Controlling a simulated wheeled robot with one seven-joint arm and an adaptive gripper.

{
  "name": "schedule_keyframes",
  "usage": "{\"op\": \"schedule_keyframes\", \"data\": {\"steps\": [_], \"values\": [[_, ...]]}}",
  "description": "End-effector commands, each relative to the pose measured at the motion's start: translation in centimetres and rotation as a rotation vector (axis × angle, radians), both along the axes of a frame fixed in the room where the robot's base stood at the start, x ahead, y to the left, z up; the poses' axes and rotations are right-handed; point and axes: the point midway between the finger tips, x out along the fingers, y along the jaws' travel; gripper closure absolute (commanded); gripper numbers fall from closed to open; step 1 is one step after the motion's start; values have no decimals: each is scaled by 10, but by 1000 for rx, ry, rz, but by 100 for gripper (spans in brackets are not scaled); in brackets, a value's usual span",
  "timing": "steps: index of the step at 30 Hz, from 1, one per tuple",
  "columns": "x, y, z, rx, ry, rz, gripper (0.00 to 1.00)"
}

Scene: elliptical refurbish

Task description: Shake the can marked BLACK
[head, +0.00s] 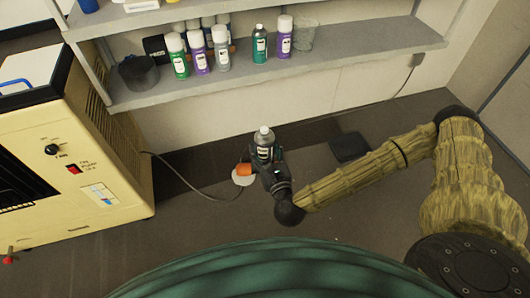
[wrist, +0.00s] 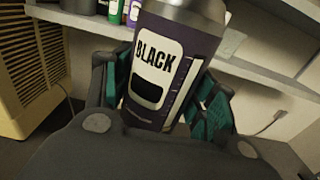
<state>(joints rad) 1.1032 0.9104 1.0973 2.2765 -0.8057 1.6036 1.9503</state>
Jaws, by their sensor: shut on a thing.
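The can marked BLACK (wrist: 165,65) stands upright between my fingers in the wrist view, its dark purple body and white label facing the camera. In the head view the can (head: 264,140) shows its pale cap and is held up in front of the shelf. My gripper (wrist: 160,105) is shut on the can, with green finger pads on both sides of it. My gripper (head: 266,160) also shows in the head view, below the shelf and clear of it. The can's lower end is partly hidden by the gripper.
A grey shelf (head: 340,62) at the back carries several spray cans, including a green one (head: 178,55), a teal one (head: 259,44) and a purple one (head: 284,37). A cream machine (head: 75,150) stands at left. An orange object (head: 243,169) lies near my gripper.

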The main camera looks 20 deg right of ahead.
Motion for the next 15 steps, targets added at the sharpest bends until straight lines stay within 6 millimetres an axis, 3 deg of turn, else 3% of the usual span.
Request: {"op": "schedule_keyframes", "data": {"steps": [1, 3, 7, 10, 11, 15], "values": [[0, 0, -15, -1, 1, -1, 86], [1, 0, -15, 1, -4, 0, 86], [2, 0, 35, 5, -12, 1, 86], [1, 0, 56, 2, -6, 0, 86], [1, 0, 55, 1, -4, -1, 86], [0, 0, 5, -3, 3, -1, 86]]}}
